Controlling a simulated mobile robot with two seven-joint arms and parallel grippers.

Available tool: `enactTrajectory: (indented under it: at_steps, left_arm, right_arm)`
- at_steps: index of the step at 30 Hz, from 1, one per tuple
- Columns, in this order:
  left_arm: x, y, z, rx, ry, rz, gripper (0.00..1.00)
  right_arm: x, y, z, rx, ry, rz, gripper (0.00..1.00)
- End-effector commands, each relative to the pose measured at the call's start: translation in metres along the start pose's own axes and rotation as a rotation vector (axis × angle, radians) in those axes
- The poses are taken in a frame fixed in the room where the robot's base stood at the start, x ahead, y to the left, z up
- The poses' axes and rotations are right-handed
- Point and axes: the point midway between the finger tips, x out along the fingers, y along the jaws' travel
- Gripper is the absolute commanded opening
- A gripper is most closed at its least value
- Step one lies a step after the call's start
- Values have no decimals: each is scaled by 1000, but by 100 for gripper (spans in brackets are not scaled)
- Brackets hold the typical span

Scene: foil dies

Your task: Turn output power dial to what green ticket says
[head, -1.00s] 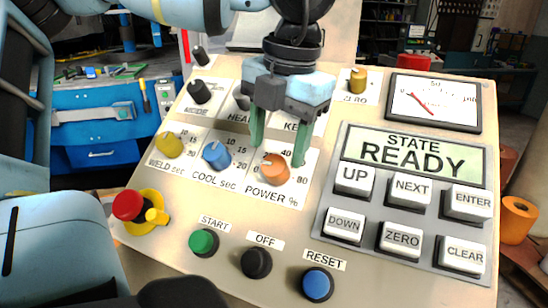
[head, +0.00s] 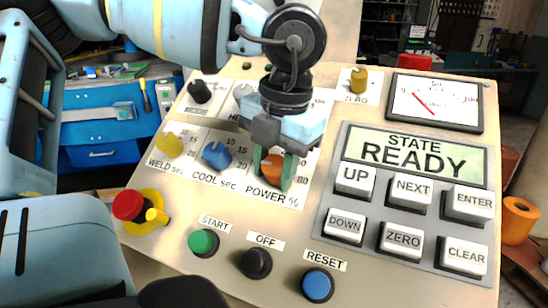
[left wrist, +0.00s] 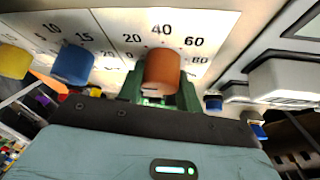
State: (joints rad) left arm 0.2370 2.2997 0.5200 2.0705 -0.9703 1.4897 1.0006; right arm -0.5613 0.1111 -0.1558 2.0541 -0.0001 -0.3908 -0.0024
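The orange output power dial (head: 272,171) sits on the slanted panel above the label "POWER %". My left gripper (head: 272,168) has its green fingers on either side of this dial and appears shut on it. In the left wrist view the orange dial (left wrist: 162,70) stands between the green fingers, under a scale with 20, 40, 60 and 80. I cannot make out the dial's pointer. No green ticket shows in either view. My right gripper is not in view.
A blue cool dial (head: 217,155) and a yellow weld dial (head: 170,144) stand left of the power dial. START (head: 204,242), OFF (head: 256,262) and RESET (head: 318,284) buttons lie below. A keypad (head: 400,215) under a READY display (head: 412,158) is at the right.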

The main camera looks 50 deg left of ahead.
Motion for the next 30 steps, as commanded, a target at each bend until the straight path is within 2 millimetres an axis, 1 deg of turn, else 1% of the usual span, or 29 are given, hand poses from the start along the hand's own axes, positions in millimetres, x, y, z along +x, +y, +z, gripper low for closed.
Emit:
enactTrajectory:
  at_steps: [1,2,8,14,20,30]
  left_arm:
    - [0,0,0,0,0,0,16]
    - [0,0,0,0,0,0,12]
    - [0,0,0,9,0,7,12]
    - [0,0,0,64,0,46,12]
    - [1,0,0,181,0,127,12]
    - [1,0,0,445,0,305,12]
  right_arm:
    - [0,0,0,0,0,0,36]
    - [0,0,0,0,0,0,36]
    - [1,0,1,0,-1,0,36]
    - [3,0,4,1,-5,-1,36]
    - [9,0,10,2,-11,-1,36]
    - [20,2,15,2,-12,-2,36]
